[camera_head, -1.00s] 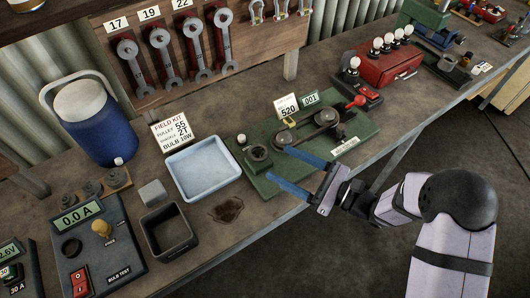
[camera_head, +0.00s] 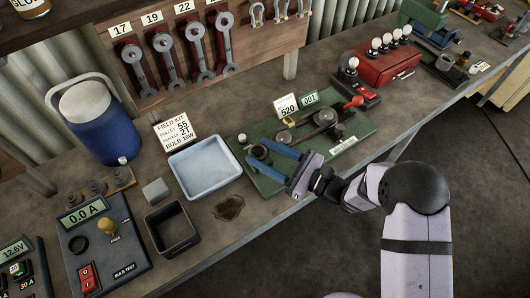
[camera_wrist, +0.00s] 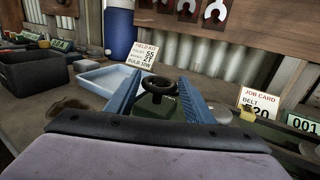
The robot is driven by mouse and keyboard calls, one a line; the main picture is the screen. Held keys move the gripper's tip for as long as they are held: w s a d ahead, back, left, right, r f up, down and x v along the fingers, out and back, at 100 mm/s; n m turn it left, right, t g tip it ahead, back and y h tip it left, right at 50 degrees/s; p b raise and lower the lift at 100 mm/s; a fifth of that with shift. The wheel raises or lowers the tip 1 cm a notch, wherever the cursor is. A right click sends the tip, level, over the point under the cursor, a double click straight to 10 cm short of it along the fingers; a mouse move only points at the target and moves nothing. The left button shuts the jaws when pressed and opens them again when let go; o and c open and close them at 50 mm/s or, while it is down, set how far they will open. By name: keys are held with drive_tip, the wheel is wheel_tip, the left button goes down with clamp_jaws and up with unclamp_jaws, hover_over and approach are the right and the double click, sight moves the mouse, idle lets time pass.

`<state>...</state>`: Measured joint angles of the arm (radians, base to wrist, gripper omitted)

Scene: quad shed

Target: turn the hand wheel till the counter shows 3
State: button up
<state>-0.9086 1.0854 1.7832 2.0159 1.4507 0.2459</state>
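The dark hand wheel (camera_head: 259,153) stands on the left end of a green baseplate (camera_head: 355,128). It also shows in the wrist view (camera_wrist: 160,82), on a green block. The counter (camera_head: 309,99) at the back of the baseplate reads 001; the wrist view shows the same counter (camera_wrist: 304,123). My gripper (camera_head: 258,150) is open, with its blue fingers on either side of the wheel. In the wrist view, the wheel appears between the fingertips. I cannot tell whether either finger touches it.
A belt drive (camera_head: 324,117) and a red-handled lever (camera_head: 354,102) sit to the right of the wheel. A job card (camera_head: 287,105) stands behind them. A pale blue tray (camera_head: 204,168) lies to the left. A dark stain (camera_head: 229,207) marks bare bench near the front edge.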

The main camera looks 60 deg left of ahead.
drive_tip(key=c, duration=0.5)
drive_tip(key=shift+f+b, duration=0.1)
drive_tip(key=shift+b, duration=0.35)
drive_tip(key=n+g+b, duration=0.1)
drive_tip(key=b, duration=0.1)
drive_tip(key=n+g+h+b, duration=0.1)
drive_tip(key=g, duration=0.1)
drive_tip(key=shift+w+a+f+h+b, duration=0.15)
drive_tip(key=shift+w+a+h+b, duration=0.05)
drive_tip(key=shift+h+b, duration=0.15)
drive_tip(key=shift+w+n+g+h+b, duration=0.1)
drive_tip(key=shift+n+g+h+b, duration=0.65)
drive_tip(key=shift+b, duration=0.4)
drive_tip(key=shift+a+r+n+g+h+b, duration=0.1)
drive_tip(key=shift+r+n+g+h+b, duration=0.2)
drive_tip(key=shift+n+g+h+b, duration=0.4)
drive_tip(key=o, duration=1)
drive_tip(key=shift+o, duration=0.2)
